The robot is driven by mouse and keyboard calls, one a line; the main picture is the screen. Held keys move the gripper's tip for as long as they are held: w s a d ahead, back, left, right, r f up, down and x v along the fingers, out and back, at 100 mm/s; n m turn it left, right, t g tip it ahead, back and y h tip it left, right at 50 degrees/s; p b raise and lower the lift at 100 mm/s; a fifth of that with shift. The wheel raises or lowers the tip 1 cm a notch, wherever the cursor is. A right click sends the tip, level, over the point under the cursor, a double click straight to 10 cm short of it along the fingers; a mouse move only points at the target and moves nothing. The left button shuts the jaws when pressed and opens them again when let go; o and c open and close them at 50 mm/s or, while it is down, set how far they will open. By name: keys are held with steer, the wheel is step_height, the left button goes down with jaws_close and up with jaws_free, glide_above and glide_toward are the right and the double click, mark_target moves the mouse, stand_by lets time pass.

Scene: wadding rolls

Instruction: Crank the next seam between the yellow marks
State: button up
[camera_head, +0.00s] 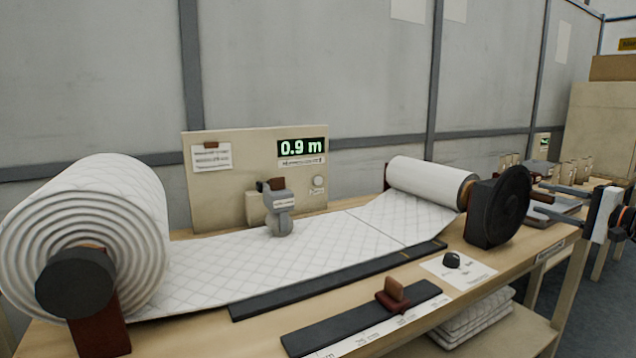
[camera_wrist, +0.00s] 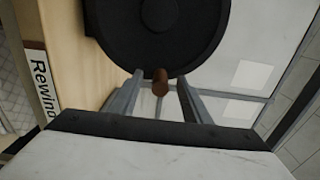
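White quilted wadding (camera_head: 290,255) runs from a large roll (camera_head: 120,225) at left to a smaller roll (camera_head: 425,182) at right. A seam line (camera_head: 375,228) crosses it short of the smaller roll. A tiny yellowish mark (camera_head: 404,253) shows on the dark front rail (camera_head: 330,283). The black crank disc (camera_head: 499,207) is at the smaller roll's end, and in the wrist view (camera_wrist: 155,30) its brown handle (camera_wrist: 160,82) stands between my fingertips. My gripper (camera_head: 540,202) is open, with gaps visible beside the handle. Contact cannot be seen.
A board with a display (camera_head: 302,147) reading 0.9 m stands behind the wadding. A grey device (camera_head: 279,210) rests on it. Folded wadding (camera_head: 475,318) is on the shelf below.

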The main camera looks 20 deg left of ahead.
steer(key=shift+d, duration=0.1)
stand_by(0.3)
steer(key=v, duration=1)
stand_by(0.4)
stand_by(0.4)
steer(key=s+a+f+n+g+h, duration=0.1)
steer(key=s+a+f+g+h, duration=0.2)
steer(key=s, duration=0.5)
steer(key=s+a+f+n+g+h, duration=0.1)
steer(key=s+a+f, duration=0.25)
steer(key=s, duration=0.55)
steer(key=s+a+f+n+g+h, duration=0.1)
steer(key=s+a+f+n+g, duration=0.15)
steer(key=s+a, duration=0.4)
steer(key=s+d+f+n+h, duration=0.1)
steer(key=s+d+f+h, duration=0.2)
steer(key=s, duration=0.5)
steer(key=s+d+f+h, duration=0.3)
steer(key=s+f, duration=0.3)
steer(key=s, duration=0.3)
steer(key=s+d+f+n+h, duration=0.1)
steer(key=s+d+f+h, duration=0.2)
steer(key=s+d+f, duration=0.2)
steer(key=shift+s+d+n+t+h, duration=0.3)
steer(key=shift+s+d+n+t, duration=0.05)
steer(key=shift+s, duration=1.45)
